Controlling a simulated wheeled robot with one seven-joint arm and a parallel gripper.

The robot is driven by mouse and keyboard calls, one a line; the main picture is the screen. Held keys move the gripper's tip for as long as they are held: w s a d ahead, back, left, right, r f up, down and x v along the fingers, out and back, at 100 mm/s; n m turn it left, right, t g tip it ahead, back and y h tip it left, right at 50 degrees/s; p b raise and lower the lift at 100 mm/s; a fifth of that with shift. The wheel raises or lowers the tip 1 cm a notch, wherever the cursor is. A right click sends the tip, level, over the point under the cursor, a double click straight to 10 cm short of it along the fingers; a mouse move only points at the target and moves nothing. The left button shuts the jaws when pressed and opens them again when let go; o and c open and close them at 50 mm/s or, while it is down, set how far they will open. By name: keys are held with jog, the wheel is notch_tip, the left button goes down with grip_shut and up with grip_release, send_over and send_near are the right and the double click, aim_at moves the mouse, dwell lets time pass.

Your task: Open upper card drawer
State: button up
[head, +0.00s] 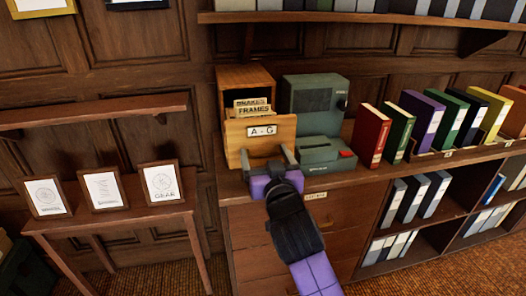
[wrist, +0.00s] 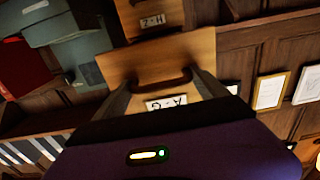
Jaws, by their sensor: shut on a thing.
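The wooden card cabinet (head: 246,76) stands on the counter. Its upper drawer, labelled A-G (head: 282,122), is pulled out, and cards with tabs (head: 253,105) show behind its front. My gripper (head: 268,160) is at the lower part of that front. In the wrist view, which is upside down, my gripper (wrist: 164,78) is shut on the dark handle (wrist: 160,84) of the A-G drawer (wrist: 165,58). The lower drawer, labelled H-Z (wrist: 140,28), shows beyond it in the wrist view. In the head view the lower drawer is hidden.
A green-grey machine (head: 312,95) stands right of the cabinet, close to the drawer. Red, green and other binders (head: 371,135) line the counter farther right. Framed drawings (head: 161,182) stand on a small table at left. A wall shelf (head: 360,17) runs above.

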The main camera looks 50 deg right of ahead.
jog(key=shift+s, duration=0.6)
jog(key=o, duration=1.8)
jog(key=shift+w+a, duration=0.1)
